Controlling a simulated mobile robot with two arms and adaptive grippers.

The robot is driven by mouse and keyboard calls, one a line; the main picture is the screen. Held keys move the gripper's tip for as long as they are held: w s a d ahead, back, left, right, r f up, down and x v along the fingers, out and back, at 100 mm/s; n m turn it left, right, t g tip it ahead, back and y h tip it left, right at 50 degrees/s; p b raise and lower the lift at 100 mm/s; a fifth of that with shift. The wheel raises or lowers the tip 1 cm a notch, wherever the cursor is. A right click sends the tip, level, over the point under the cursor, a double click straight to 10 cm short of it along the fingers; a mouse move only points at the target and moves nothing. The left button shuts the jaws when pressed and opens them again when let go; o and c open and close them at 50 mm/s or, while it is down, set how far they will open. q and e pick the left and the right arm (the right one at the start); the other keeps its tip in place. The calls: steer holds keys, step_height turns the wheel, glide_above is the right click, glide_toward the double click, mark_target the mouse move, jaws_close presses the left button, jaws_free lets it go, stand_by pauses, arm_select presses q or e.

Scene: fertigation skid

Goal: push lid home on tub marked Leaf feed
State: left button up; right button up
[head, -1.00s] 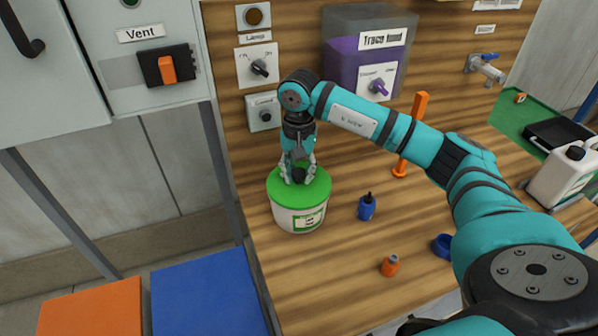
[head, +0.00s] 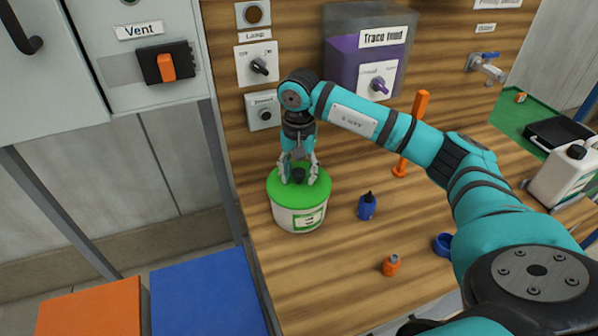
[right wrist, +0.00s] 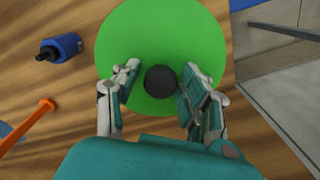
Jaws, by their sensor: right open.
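The white tub (head: 297,218) with a green-bordered label stands on the wooden bench near its left edge; the label is too small to read. Its green lid (head: 315,192) lies on top and looks about level; I cannot tell whether it is fully seated. The lid fills the middle of the right wrist view (right wrist: 165,25), with a black knob (right wrist: 161,80) at its centre. My right gripper (head: 299,180) points down over the lid. Its fingers are open on either side of the knob, apart from it. My left gripper is not in view.
A blue bottle (head: 367,207), an orange bottle (head: 390,265) and a blue ring-shaped item (head: 443,244) stand right of the tub. An orange upright handle (head: 411,135) is behind them. The panel with knobs (head: 258,67) rises close behind the tub.

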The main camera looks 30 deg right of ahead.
steer(key=shift+r+p, duration=1.25)
steer(key=shift+r, duration=1)
steer(key=o, duration=0.6)
steer(key=shift+c, duration=0.2)
step_height(320, 180, up, 9)
steer(key=p, duration=0.5)
steer(key=shift+s+f, duration=0.1)
